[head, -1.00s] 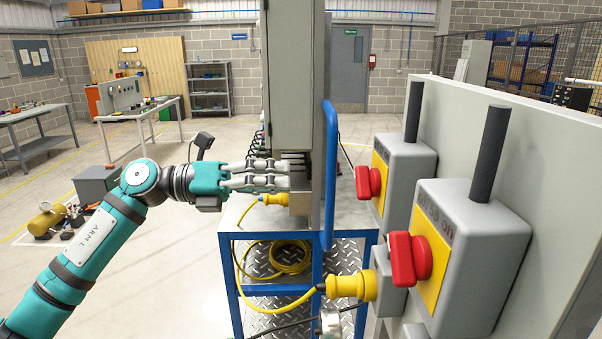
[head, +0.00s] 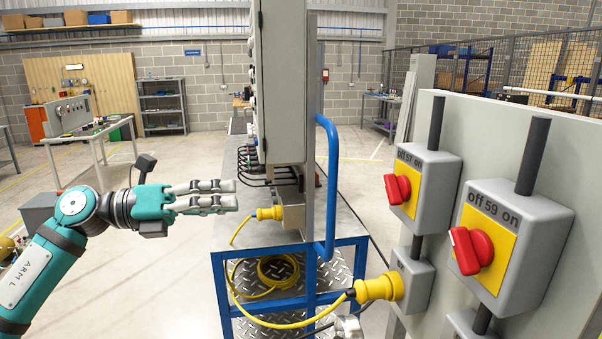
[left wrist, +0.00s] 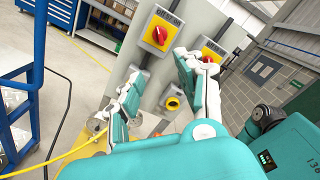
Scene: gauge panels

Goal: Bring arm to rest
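My left arm (head: 45,265) comes in from the left in the head view. Its gripper (head: 236,194) points right in free air, and no object shows in it. In the left wrist view the two fingers of the left gripper (left wrist: 160,95) are spread apart with nothing held between them. The fingers appear to the left of the trolley's grey upright cabinet (head: 283,80) in the head view.
A panel at right carries switch boxes 57 (head: 424,180) and 59 (head: 515,240) with red knobs. A yellow plug (head: 378,289) sits at a grey box, its cable running to the blue-framed trolley (head: 290,243). Floor at left is open.

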